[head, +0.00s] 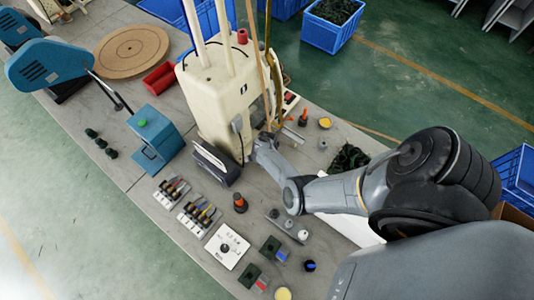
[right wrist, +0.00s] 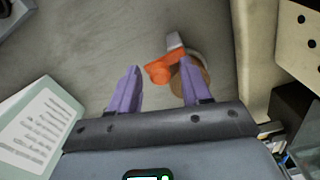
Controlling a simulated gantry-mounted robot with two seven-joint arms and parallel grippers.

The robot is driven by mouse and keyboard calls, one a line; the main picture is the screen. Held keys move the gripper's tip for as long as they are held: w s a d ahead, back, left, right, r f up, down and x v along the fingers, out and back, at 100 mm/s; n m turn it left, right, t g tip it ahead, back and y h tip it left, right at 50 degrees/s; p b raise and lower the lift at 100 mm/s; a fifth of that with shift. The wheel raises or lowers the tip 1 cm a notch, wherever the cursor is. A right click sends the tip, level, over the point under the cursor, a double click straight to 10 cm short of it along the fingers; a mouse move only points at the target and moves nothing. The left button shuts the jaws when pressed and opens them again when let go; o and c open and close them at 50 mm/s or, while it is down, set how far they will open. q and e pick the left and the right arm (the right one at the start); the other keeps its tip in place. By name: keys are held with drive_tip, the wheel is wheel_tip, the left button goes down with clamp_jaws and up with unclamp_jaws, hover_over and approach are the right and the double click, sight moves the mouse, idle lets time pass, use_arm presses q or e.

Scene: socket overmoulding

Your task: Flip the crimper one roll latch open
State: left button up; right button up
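The crimper appears to be the tall cream machine (head: 218,95) at the table's middle in the head view. In the right wrist view, an orange part (right wrist: 160,72) with a grey tab sits against a brown round piece (right wrist: 198,78); it looks like the roll latch, but I cannot be sure. My right gripper (right wrist: 160,68) has its two purple fingers apart, with the orange part beyond and between their tips; contact cannot be told. In the head view my right arm reaches to the machine's right side, and its fingers are too small to make out. My left gripper is not in view.
A white printed sheet (right wrist: 38,125) lies at left in the right wrist view. On the table stand a blue press (head: 153,138), a dark block (head: 216,163), connector racks (head: 172,191) and a white dial panel (head: 227,246). An orange-topped piece (head: 303,117) stands right of the machine.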

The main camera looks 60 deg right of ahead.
drive_tip(key=shift+r, duration=0.1)
drive_tip(key=shift+r, duration=0.3)
wheel_tip(320, 180, up, 10)
drive_tip(key=p, duration=0.3)
idle(0.3)
